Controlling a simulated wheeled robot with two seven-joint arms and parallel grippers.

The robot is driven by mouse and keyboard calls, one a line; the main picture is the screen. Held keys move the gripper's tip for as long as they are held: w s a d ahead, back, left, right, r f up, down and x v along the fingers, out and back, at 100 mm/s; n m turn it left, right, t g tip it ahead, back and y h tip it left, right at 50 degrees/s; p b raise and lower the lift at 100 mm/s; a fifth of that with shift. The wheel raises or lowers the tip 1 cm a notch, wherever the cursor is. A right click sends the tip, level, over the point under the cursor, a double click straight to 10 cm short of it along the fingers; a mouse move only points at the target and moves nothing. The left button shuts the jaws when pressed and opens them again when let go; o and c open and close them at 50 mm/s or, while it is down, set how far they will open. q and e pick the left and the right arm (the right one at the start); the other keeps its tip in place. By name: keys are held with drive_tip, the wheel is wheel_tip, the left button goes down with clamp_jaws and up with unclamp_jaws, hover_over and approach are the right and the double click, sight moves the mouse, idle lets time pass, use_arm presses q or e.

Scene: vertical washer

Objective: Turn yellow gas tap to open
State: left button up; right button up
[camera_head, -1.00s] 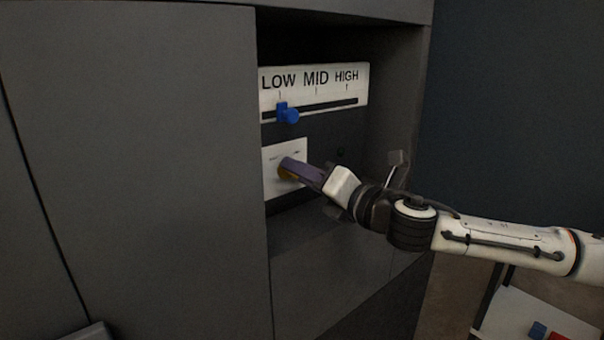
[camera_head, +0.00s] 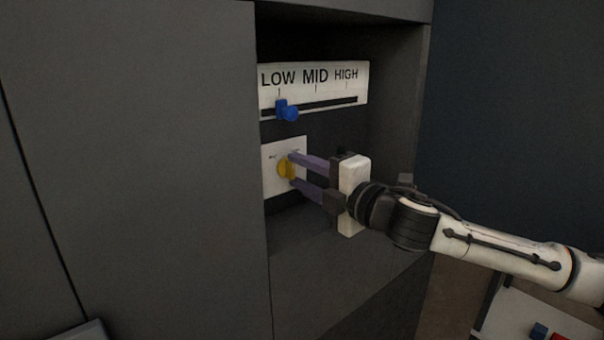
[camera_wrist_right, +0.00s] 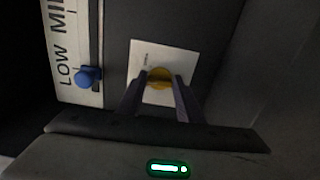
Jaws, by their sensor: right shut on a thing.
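The yellow gas tap (camera_head: 285,168) sits on a white plate (camera_head: 271,180) in the recess of the grey machine. My right gripper (camera_head: 294,170) is shut on the tap, one purple-grey finger above it and one below. In the right wrist view the tap (camera_wrist_right: 159,76) shows between the tips of the two fingers (camera_wrist_right: 160,82), against the white plate (camera_wrist_right: 143,52). Small marks on the plate are too small to read. The fingers hide part of the tap and plate. My left gripper is not in view.
Above the tap is a white LOW, MID, HIGH panel (camera_head: 330,79) with a blue slider knob (camera_head: 287,110) at LOW. The recess's right wall (camera_head: 395,105) stands close to my right wrist. A light surface with a blue block (camera_head: 539,331) is at the lower right.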

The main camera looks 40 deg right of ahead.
drive_tip(key=m, duration=0.3)
drive_tip(key=m+p, duration=0.1)
drive_tip(key=m, duration=0.1)
drive_tip(key=shift+m+p, duration=0.3)
drive_tip(key=shift+f+m+p, duration=0.1)
drive_tip(key=shift+m+p, duration=0.3)
drive_tip(key=shift+m, duration=0.3)
drive_tip(key=shift+m+p, duration=0.4)
drive_tip(key=shift+m, duration=0.3)
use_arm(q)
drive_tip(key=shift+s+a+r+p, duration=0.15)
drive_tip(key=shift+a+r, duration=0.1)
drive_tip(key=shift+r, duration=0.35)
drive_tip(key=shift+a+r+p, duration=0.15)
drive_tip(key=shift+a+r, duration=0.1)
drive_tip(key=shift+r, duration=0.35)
use_arm(e)
drive_tip(key=shift+a+m, duration=0.1)
drive_tip(key=shift+m, duration=0.4)
drive_tip(key=shift+f, duration=0.1)
drive_tip(key=o, duration=1.1)
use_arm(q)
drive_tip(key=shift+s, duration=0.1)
